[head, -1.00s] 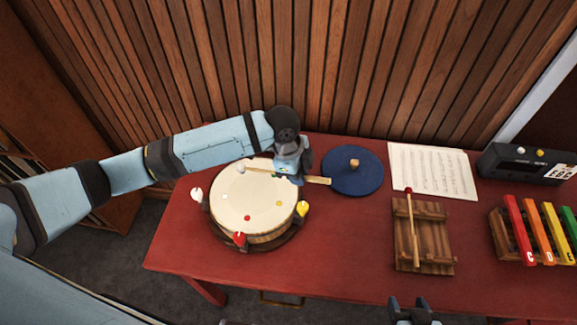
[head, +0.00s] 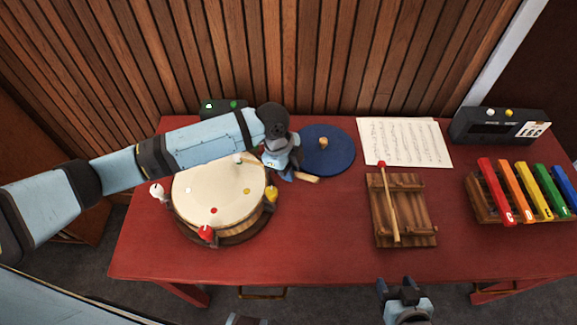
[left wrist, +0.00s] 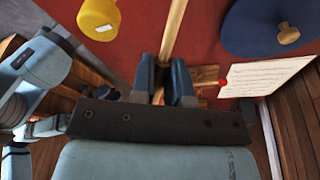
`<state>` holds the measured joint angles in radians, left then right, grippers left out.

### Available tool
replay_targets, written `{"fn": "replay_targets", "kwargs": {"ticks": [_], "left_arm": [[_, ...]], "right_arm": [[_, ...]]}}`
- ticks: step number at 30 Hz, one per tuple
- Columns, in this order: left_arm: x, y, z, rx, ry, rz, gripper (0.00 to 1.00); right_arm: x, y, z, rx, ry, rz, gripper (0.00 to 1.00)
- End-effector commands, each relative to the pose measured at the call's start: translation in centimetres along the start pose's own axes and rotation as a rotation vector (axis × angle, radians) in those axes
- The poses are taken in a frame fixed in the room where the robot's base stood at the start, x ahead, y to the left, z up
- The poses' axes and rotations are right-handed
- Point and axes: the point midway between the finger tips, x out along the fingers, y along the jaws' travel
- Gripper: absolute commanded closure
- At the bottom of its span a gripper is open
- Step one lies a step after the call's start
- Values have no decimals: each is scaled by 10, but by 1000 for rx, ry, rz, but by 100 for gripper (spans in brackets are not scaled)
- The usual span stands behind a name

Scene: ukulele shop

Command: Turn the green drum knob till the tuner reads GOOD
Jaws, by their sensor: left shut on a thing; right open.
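The round drum (head: 210,192) stands on the table at left, with white (head: 157,190), red (head: 205,234) and yellow (head: 271,194) knobs visible. The green knob does not show; the far side of the drum is behind my left arm. My left gripper (head: 284,172) is shut on a wooden mallet (head: 307,179), whose white tip (head: 238,158) is over the drumhead's far right part. In the left wrist view the mallet's stick (left wrist: 173,30) runs between the fingers. A dark box with a green spot (head: 233,104), possibly the tuner, is partly hidden; no reading shows. My right gripper (head: 404,288) is open and empty at the table's front.
A blue disc (head: 338,155) with a wooden peg lies right of my left gripper. Sheet music (head: 415,140), a wooden block with a red-tipped beater (head: 419,210), a coloured xylophone (head: 512,189) and a black device (head: 480,126) fill the right side. The front centre is clear.

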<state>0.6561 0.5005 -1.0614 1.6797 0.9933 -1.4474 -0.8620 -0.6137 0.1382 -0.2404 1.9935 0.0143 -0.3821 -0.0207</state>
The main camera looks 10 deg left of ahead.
Motion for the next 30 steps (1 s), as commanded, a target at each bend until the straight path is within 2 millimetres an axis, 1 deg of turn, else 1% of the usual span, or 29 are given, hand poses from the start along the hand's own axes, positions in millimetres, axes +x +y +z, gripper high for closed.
{"fn": "replay_targets", "kwargs": {"ticks": [3, 12, 17, 25, 30], "left_arm": [[5, 0, 1, 0, 0, 0, 100], [5, 0, 1, 0, 0, -1, 100], [-1, 0, 0, 0, 0, -1, 100], [-16, 0, -4, 0, 0, -1, 100], [-16, 0, -4, 0, 0, -1, 100]], "right_arm": [[0, 0, -1, -1, 5, 1, 41], [0, 4, -2, -3, 7, 7, 41], [-4, 5, -5, -3, 4, 9, 41], [-12, 4, -18, -3, 2, 8, 41], [-13, 3, -19, -3, 3, 7, 41]]}}
